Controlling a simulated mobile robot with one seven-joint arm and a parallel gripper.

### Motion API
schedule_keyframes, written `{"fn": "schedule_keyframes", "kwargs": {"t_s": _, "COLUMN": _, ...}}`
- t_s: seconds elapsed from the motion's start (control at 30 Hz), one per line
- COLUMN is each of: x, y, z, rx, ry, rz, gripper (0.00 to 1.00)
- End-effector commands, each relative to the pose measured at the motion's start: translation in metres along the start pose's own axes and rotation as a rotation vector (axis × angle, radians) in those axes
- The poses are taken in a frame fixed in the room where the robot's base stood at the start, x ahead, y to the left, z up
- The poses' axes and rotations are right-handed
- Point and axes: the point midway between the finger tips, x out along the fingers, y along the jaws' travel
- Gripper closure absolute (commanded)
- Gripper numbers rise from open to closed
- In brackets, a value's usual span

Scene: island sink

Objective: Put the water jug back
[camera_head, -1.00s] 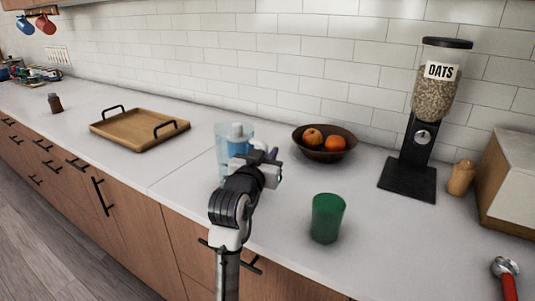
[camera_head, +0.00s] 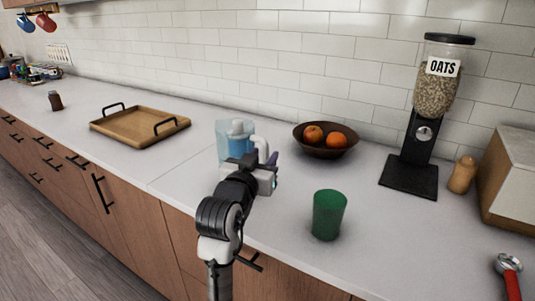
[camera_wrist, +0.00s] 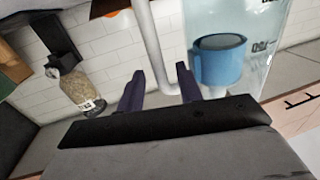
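The water jug (camera_head: 224,141) is clear with a blue inner part and a white handle (camera_head: 262,147). It stands on the counter left of the fruit bowl, its lower part partly hidden by my arm. In the wrist view the jug (camera_wrist: 275,40) fills the upper right, with its white handle (camera_wrist: 150,40) to the left. My gripper (camera_head: 268,163) is at the handle side of the jug. In the wrist view its two purple fingers (camera_wrist: 159,75) are apart, with the lower handle between them and gaps visible on both sides.
A green cup (camera_head: 328,215) stands right of my gripper, near the counter's front. A brown bowl (camera_head: 325,150) of oranges sits behind. An oats dispenser (camera_head: 410,175) stands at right. A wooden tray (camera_head: 140,128) lies at left, with bare counter between it and the jug.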

Motion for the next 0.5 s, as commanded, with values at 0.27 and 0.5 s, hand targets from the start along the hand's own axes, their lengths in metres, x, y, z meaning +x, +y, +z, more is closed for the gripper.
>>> {"fn": "schedule_keyframes", "kwargs": {"t_s": 0.27, "x": -0.058, "y": -0.001, "z": 0.001, "rx": 0.0, "ry": 0.002, "rz": -0.004, "gripper": 0.64}}
{"fn": "schedule_keyframes", "kwargs": {"t_s": 0.5, "x": -0.079, "y": 0.0, "z": 0.001, "rx": 0.0, "ry": 0.0, "rz": -0.001, "gripper": 0.64}}
